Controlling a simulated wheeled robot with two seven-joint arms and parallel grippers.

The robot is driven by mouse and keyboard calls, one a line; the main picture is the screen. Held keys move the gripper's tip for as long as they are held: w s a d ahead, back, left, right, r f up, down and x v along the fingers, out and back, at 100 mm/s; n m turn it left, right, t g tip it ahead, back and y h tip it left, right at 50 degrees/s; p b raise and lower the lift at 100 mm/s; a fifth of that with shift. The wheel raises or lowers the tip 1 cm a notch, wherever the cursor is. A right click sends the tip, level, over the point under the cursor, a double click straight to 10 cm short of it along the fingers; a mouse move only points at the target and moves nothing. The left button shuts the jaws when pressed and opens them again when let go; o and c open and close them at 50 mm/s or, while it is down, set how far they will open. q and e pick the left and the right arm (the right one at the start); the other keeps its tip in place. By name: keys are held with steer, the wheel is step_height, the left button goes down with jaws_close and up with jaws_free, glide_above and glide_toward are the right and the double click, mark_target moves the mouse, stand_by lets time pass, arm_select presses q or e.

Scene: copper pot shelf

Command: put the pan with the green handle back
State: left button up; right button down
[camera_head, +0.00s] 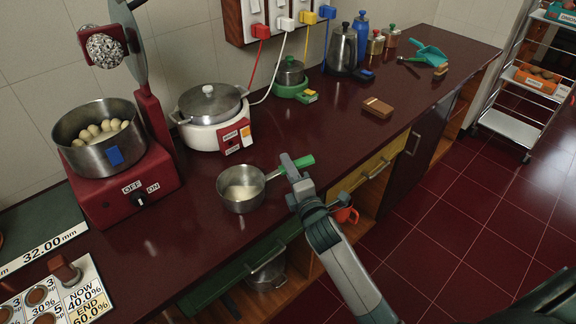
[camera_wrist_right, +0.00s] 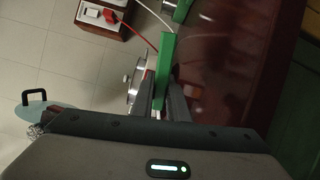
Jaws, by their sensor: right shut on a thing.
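The pan (camera_head: 240,190) is a small steel pan with a green handle (camera_head: 303,162) and pale contents. It is at the front part of the dark red counter (camera_head: 330,135), and I cannot tell whether its base touches the counter. My right gripper (camera_head: 291,170) is shut on the handle, with the green end sticking out past the fingers. In the right wrist view the green handle (camera_wrist_right: 165,70) runs up between the fingers (camera_wrist_right: 168,100); the pan's bowl is mostly hidden there. My left gripper is not in view.
A white cooker with a lidded pot (camera_head: 209,105) and a red machine with a bowl (camera_head: 105,150) stand behind and left. A small pot on a green base (camera_head: 291,78) is behind. A kettle (camera_head: 341,48) and brown block (camera_head: 377,107) are further right. An open drawer (camera_head: 250,260) is below.

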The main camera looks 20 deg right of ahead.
steer(key=c, duration=1.8)
jaws_free()
steer(key=shift+f, duration=0.1)
steer(key=shift+c, duration=0.2)
steer(key=shift+o, duration=0.6)
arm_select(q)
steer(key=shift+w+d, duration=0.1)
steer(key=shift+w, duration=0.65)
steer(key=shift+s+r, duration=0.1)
